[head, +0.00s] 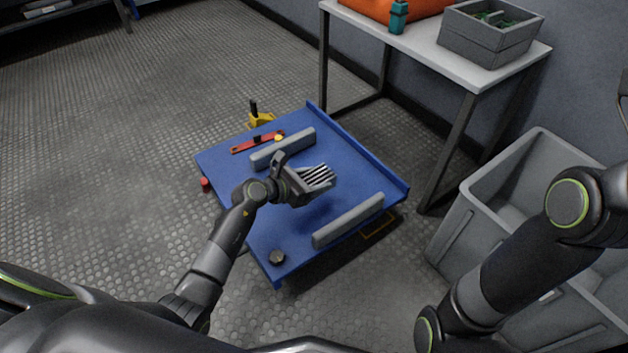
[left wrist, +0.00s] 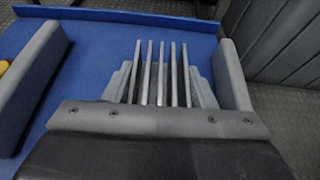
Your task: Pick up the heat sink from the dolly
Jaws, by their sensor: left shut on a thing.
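The heat sink (head: 319,177) is a silver block with several parallel fins, over the middle of the blue dolly (head: 340,158). My left gripper (head: 302,184) is shut on the heat sink. In the left wrist view the fins of the heat sink (left wrist: 162,75) stick out beyond the gripper's edge. A dark shadow lies on the deck below it; I cannot tell how far it is above the deck. The fingertips are partly hidden. My right arm comes in from the right of the head view, but its gripper is not visible.
Two grey padded bars (head: 348,221) flank the heat sink on the dolly. A grey bin (head: 462,235) stands at right, below a table (head: 425,42) with a grey crate (head: 490,38).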

